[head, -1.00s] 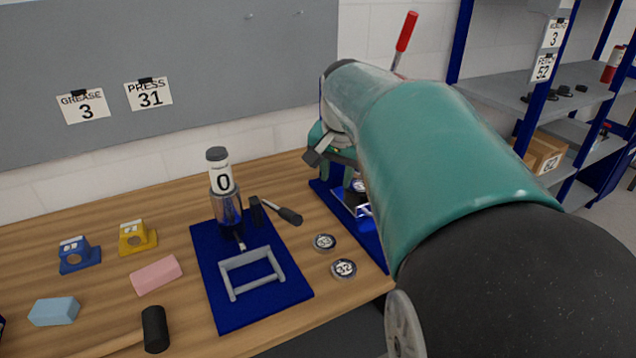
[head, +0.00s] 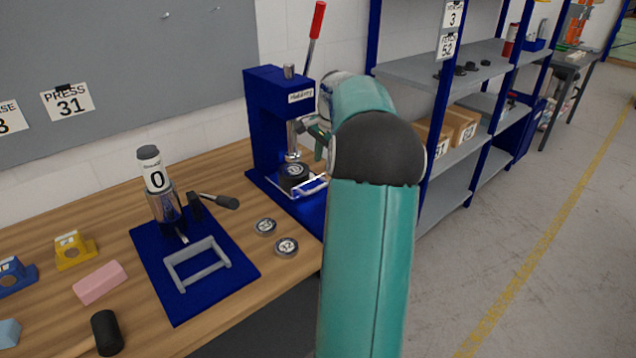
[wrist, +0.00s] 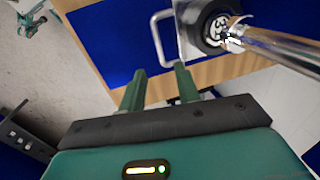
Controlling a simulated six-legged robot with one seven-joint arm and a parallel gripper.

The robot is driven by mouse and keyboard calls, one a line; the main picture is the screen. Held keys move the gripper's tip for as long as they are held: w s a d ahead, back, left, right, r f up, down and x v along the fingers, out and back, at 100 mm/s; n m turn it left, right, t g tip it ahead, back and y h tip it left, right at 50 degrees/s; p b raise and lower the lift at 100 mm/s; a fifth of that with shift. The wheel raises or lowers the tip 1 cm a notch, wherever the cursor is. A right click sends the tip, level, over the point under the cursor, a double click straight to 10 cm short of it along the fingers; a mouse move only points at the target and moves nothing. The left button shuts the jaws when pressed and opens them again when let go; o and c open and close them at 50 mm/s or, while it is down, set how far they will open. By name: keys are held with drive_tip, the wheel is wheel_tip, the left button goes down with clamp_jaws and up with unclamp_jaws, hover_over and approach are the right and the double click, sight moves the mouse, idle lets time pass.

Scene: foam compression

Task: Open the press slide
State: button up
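The blue press (head: 262,112) stands at the right end of the wooden table, with a red-tipped lever (head: 317,22) on top. Its slide has a pale metal handle (head: 314,188) at the front; the handle also shows in the wrist view (wrist: 156,38). A black round piece (head: 294,176) with a numbered top sits on the slide under the metal ram (wrist: 270,42). My gripper (wrist: 160,72) is open, its two green fingers apart and empty, just short of the handle. In the head view my gripper (head: 319,146) is partly hidden by my arm.
A second blue base (head: 190,300) with a grey frame and a cylinder marked 0 stands left of the press. Two numbered discs (head: 265,226) lie between them. Shelves (head: 470,75) stand at the right, with open floor beyond.

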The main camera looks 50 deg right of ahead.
sight(321, 188)
drive_tip(key=f, duration=0.3)
drive_tip(key=w+f, duration=0.1)
drive_tip(key=f, duration=0.4)
drive_tip(key=shift+w+d+f, duration=0.15)
drive_tip(key=shift+d+f, duration=0.1)
drive_tip(key=shift+f, duration=0.1)
drive_tip(key=shift+w, duration=0.1)
clamp_jaws()
